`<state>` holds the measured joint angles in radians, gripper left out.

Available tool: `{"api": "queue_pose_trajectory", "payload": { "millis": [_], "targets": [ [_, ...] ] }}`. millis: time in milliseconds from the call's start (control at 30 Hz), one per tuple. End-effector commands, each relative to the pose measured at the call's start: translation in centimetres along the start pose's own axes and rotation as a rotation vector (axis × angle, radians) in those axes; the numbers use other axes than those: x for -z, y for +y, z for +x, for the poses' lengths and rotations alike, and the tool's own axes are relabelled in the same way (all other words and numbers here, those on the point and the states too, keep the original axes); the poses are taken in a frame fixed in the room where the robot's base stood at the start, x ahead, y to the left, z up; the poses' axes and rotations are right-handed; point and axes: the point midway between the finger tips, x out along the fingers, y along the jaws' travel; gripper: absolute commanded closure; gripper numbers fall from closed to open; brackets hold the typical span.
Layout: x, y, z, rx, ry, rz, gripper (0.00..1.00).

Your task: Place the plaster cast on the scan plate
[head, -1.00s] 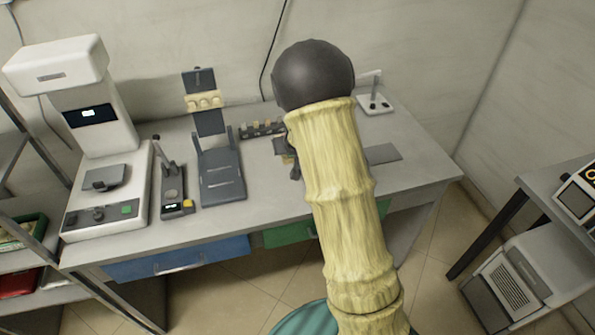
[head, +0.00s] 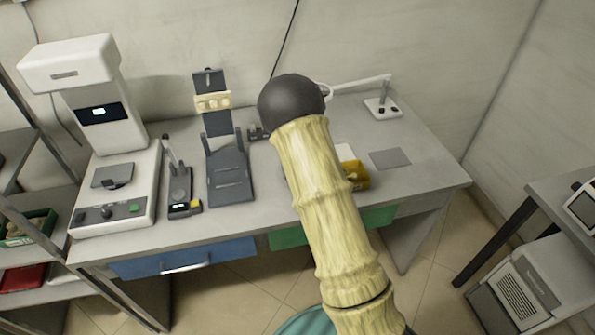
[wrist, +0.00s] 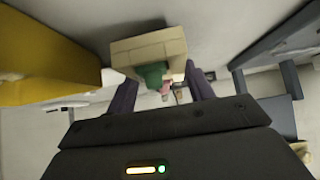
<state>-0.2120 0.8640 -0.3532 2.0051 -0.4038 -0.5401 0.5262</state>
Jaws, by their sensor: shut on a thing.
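The plaster cast appears to be the cream block (wrist: 150,48) in the wrist view, with a green part and a small pink part on its near side. My gripper (wrist: 160,88) is shut on it, with one dark finger at each side. In the head view my arm hides both the gripper and the held cast. A small dark plate (head: 112,175), which looks like the scan plate, lies bare on the white scanner's base at the left end of the bench, well away from my arm.
A dark stand (head: 230,178) with a cream tooth row and a small upright device (head: 180,190) stand right of the scanner (head: 137,190). A yellow box (head: 356,176) is beside my arm. A grey square (head: 390,158) and a lamp (head: 383,108) are at the right.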

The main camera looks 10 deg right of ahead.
Motion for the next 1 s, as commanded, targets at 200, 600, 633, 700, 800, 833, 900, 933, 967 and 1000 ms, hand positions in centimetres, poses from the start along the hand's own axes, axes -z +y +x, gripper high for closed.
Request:
{"api": "queue_pose_trajectory", "payload": {
  "millis": [200, 600, 633, 700, 800, 833, 900, 933, 967, 1000],
  "targets": [
    [-0.83, 0.04, 0.93, -0.001, 0.004, 0.001, 0.75],
    [-1.04, 0.03, 1.07, -0.001, 0.001, 0.001, 0.26],
    [-1.04, 0.02, 1.07, -0.001, 0.001, 0.001, 0.26],
    [-1.04, 0.08, 1.06, -0.001, 0.001, 0.001, 0.26],
    [-1.04, 0.12, 1.06, -0.002, 0.001, 0.002, 0.26],
    [-1.04, 0.12, 1.06, -0.002, 0.001, 0.002, 0.26],
    [-0.98, 0.12, 0.99, -0.002, 0.001, 0.002, 0.26],
    [-0.91, 0.11, 0.93, -0.002, 0.002, 0.002, 0.26],
    [-0.82, 0.09, 0.84, -0.002, 0.002, 0.002, 0.26],
    [-0.83, 0.09, 0.69, -0.002, 0.002, 0.002, 0.26]
  ]
}}
